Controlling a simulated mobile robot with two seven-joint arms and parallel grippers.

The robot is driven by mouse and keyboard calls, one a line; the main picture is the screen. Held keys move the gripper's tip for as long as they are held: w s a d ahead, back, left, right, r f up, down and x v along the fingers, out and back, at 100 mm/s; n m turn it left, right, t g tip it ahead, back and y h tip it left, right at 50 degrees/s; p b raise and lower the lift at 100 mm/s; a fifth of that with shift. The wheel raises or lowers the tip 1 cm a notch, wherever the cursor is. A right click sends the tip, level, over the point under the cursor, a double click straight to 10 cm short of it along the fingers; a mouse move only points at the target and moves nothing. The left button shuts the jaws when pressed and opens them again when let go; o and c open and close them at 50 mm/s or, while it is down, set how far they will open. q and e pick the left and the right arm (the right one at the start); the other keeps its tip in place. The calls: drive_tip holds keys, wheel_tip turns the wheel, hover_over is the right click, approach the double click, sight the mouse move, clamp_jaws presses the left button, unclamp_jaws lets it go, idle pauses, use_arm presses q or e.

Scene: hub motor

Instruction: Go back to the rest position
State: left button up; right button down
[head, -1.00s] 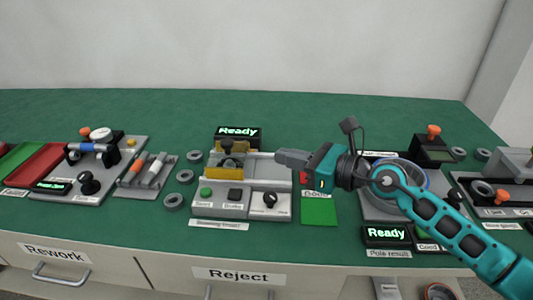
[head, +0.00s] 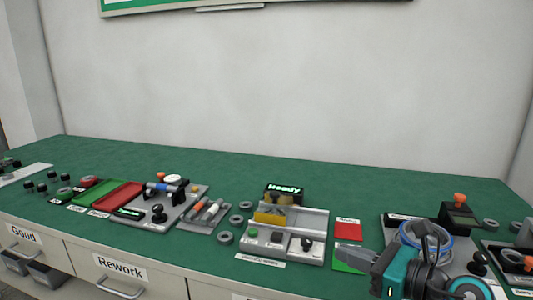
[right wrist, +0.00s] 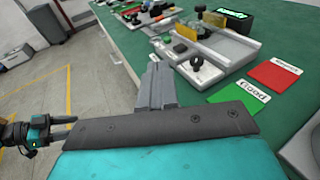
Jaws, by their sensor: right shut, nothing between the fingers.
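My right gripper (head: 352,257) is at the lower right of the head view, over the front edge of the bench near the green card (head: 350,259). Its grey fingers are closed together with nothing between them. They also show in the right wrist view (right wrist: 157,84), pointing along the bench's front edge. In the right wrist view, part of my left arm with its gripper (right wrist: 62,121) shows at the left edge, off the bench over the floor. Its jaw opening is too small to make out. The left gripper is outside the head view.
Open floor (right wrist: 35,90) lies left of the bench in the wrist view.

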use_arm(q)
drive_tip(key=shift+y, duration=0.3)
drive_tip(key=a+r+p, duration=0.1)
drive_tip(key=p, duration=0.1)
drive_tip(key=a+r+p, duration=0.1)
drive_tip(key=r+p, duration=0.1)
drive_tip(key=p, duration=0.1)
drive_tip(key=shift+s+r+p, duration=0.2)
drive_tip(key=shift+p, duration=0.1)
use_arm(e)
drive_tip(key=s+d+f+n+h, duration=0.1)
drive_tip(key=s+f+n+h, duration=0.4)
drive_tip(key=s+f+n, duration=0.4)
drive_tip(key=s+d+f+n+h, duration=0.1)
drive_tip(key=s+f+n+h, duration=0.4)
drive_tip(key=n, duration=1.5)
drive_tip(key=s+f, duration=0.5)
drive_tip(key=f, duration=0.1)
drive_tip(key=shift+f, duration=0.3)
use_arm(q)
drive_tip(key=shift+d, duration=0.15)
